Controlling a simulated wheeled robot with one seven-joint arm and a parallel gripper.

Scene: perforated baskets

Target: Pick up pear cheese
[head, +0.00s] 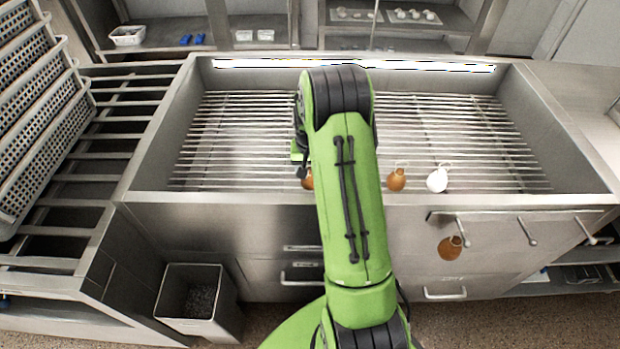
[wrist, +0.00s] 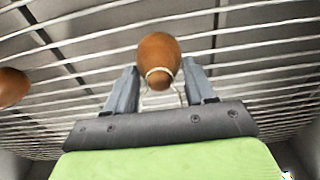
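Several pear-shaped cheeses are in the head view. A brown one (head: 397,179) and a white one (head: 437,179) are at the front of the slatted basin. Another brown one (head: 307,179) is mostly hidden behind my arm. One more brown cheese (head: 450,247) hangs from a hook on the front. In the wrist view my gripper (wrist: 162,84) is open, its grey fingers apart. A brown pear cheese (wrist: 159,55) with a cord round its neck shows between and just beyond the fingertips, with gaps at its sides. A second brown cheese (wrist: 12,87) is at the left edge.
The steel basin (head: 580,148) has raised walls and metal slats (head: 235,135). Perforated baskets (head: 45,120) stand at the left. Hooks (head: 527,231) stick out from the front right. A grey bin (head: 196,300) is on the floor. The basin's left half looks clear.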

